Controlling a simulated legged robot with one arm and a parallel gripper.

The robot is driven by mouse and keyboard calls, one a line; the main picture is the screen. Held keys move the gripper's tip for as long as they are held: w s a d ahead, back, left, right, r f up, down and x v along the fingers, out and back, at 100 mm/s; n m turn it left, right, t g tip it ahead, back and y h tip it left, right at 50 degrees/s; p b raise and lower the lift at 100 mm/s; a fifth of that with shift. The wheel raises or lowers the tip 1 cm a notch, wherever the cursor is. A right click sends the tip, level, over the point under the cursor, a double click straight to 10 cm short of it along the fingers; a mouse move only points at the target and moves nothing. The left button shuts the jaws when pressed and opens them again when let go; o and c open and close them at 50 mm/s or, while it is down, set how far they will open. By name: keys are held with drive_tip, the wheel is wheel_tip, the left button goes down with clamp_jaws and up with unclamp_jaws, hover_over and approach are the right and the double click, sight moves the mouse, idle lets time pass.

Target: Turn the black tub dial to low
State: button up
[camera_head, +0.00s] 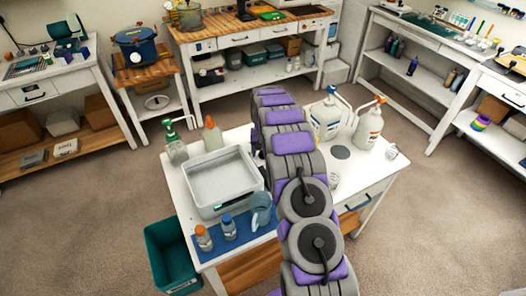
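A clear pot (187,15) stands on the back bench, partly cut by the top edge. My arm reaches from the bottom of the picture over the white table towards the back bench, and it is well to the right of the dark blue tub. My gripper cannot be made out at the arm's far end.
The white table (178,192) in front holds a grey tray (222,207), several bottles and a blue mat (232,251). A green bin (171,262) stands at its left. Benches line the left, back and right. Carpet is clear between the table and the benches.

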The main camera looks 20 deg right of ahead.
drive_tip(key=c, duration=1)
drive_tip(key=shift+c, duration=0.2)
drive_tip(key=shift+n+p, duration=0.3)
drive_tip(key=n+p, duration=0.2)
drive_tip(key=n, duration=0.1)
drive_tip(key=shift+r+p, duration=0.2)
drive_tip(key=shift+p, duration=0.1)
drive_tip(key=n+p, duration=0.2)
drive_tip(key=n, duration=0.4)
drive_tip(key=shift+f+p, duration=0.1)
drive_tip(key=shift+p, duration=0.3)
drive_tip(key=n+p, duration=0.2)
drive_tip(key=n, duration=0.3)
drive_tip(key=shift+d, duration=0.1)
drive_tip(key=n+p, duration=0.2)
drive_tip(key=n, duration=0.3)
drive_tip(key=shift+w, duration=0.1)
